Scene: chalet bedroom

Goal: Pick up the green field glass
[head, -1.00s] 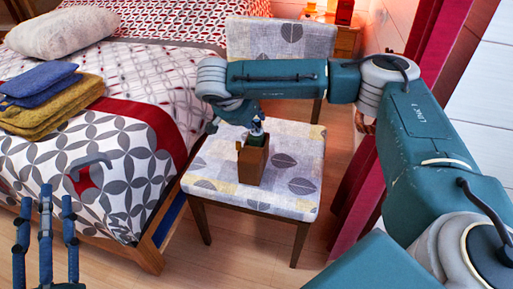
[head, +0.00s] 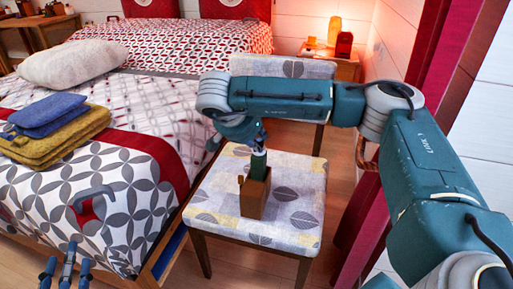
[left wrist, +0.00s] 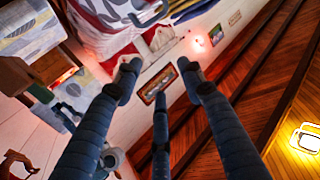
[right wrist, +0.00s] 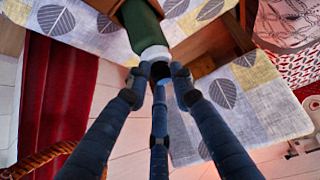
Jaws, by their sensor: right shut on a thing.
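The green field glass (head: 258,165) stands upright in the mouth of a small wooden box (head: 254,194) on the patterned chair seat. Its upper part shows above the rim, and its lower end is hidden in the box. My right gripper (head: 250,132) comes down from above and is shut on its top end. In the right wrist view the fingers (right wrist: 158,76) close on the pale end of the green body (right wrist: 141,22). My left gripper (head: 68,262) is at the lower left by the bed, empty with its fingers spread; it also shows in the left wrist view (left wrist: 158,75).
The chair (head: 210,205) stands beside the bed (head: 140,95). Folded towels (head: 55,128) and a pillow (head: 70,64) lie on the bed. A nightstand (head: 342,69) with a lit lamp is behind the chair. A red curtain (head: 372,190) hangs at right, near my right arm.

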